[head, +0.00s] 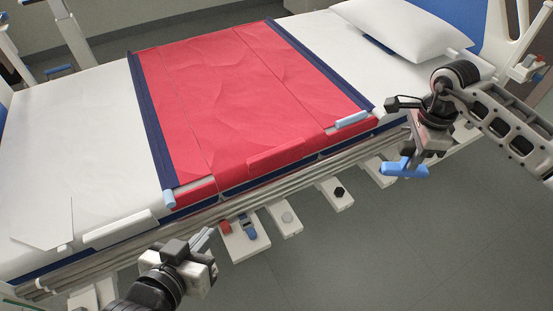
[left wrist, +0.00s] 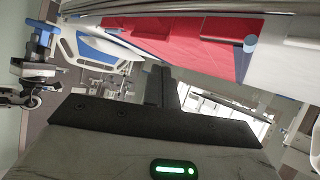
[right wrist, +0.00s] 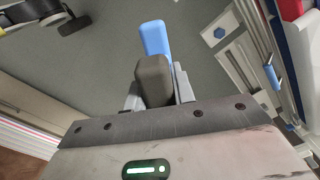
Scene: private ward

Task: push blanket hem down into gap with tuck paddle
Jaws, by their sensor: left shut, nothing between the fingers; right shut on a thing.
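The red blanket (head: 235,90) with navy side bands lies across the white bed. Its near hem (head: 280,157) folds over the mattress edge above the side rails (head: 265,190); the gap there is too narrow to see into. Light blue pieces sit at the blanket's near corners, one at right (head: 352,120) and one at left (head: 168,198). My right gripper (head: 412,158) is shut on the blue tuck paddle (head: 405,170), held clear of the bed's near side. The paddle also shows in the right wrist view (right wrist: 155,38). My left gripper (head: 205,238) is shut and empty, below the rails near the blanket's left corner.
A white pillow (head: 405,28) lies at the bed's right end. Several white plates with knobs, such as one with a black knob (head: 335,194), jut out below the rails. White bed-end posts stand at the right. The grey floor (head: 400,245) in front is clear.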

